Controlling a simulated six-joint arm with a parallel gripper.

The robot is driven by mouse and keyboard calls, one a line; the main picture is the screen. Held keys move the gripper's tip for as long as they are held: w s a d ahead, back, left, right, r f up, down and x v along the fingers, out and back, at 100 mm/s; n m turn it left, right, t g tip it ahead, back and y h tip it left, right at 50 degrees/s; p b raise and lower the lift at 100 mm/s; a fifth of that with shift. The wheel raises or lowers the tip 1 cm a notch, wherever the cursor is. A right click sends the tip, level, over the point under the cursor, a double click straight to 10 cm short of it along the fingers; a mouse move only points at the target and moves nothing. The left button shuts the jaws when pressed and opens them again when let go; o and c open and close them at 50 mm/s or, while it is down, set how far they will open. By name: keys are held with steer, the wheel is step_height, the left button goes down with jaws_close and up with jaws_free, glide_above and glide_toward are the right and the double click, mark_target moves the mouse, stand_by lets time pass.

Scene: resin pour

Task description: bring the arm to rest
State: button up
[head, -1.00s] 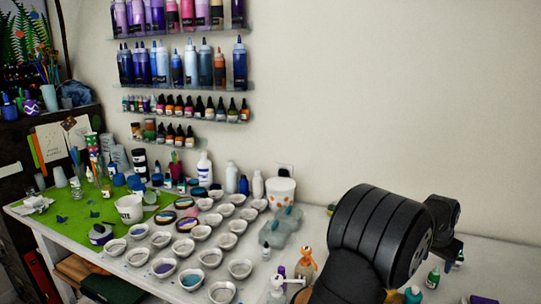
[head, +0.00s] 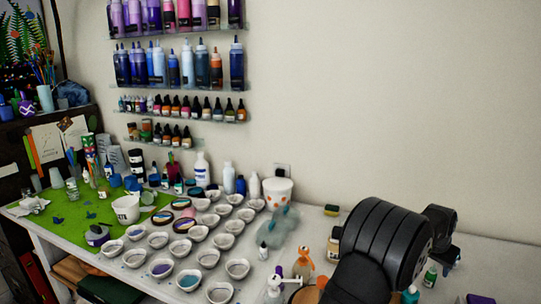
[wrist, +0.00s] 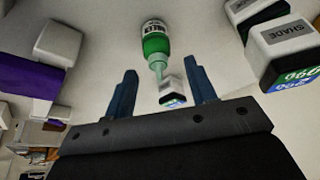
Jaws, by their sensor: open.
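My gripper (wrist: 163,95) shows in the wrist view with its two blue fingers apart and nothing between them. Beyond the fingertips is a bottle with a green body (wrist: 156,42), apart from the fingers. In the head view my dark arm stands at the right and hides the fingers. A small green bottle (head: 430,276) is on the table just right of the arm in that view.
Several white cups (head: 190,280) fill the table's middle, with a green mat (head: 65,225) at left. A sponge (head: 331,210) lies behind my arm. Blocks marked SHADE (wrist: 290,38) are at the wrist view's right.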

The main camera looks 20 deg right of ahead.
steer(key=s+a+r, duration=0.2)
steer(key=s+r, duration=0.9)
steer(key=r, duration=0.1)
steer(key=w+a+n, duration=0.1)
steer(key=w+a, duration=0.4)
steer(key=w, duration=0.8)
steer(key=w+a+n+t, duration=0.1)
steer(key=w+a, duration=0.4)
steer(key=w, duration=0.8)
steer(key=w+a+n, duration=0.2)
steer(key=w+a, duration=0.4)
steer(key=w, duration=0.7)
steer(key=shift+w+t+y, duration=0.3)
steer(key=shift+w+y, duration=0.05)
steer(key=shift+y, duration=0.05)
steer(key=shift+d, duration=0.1)
steer(key=s+d+m, duration=0.1)
steer(key=s+d, duration=0.4)
steer(key=s, duration=0.4)
steer(key=s+d, duration=0.6)
steer(key=s, duration=0.4)
steer(key=shift+m+g, duration=0.4)
steer(key=shift+s+d+r, duration=0.1)
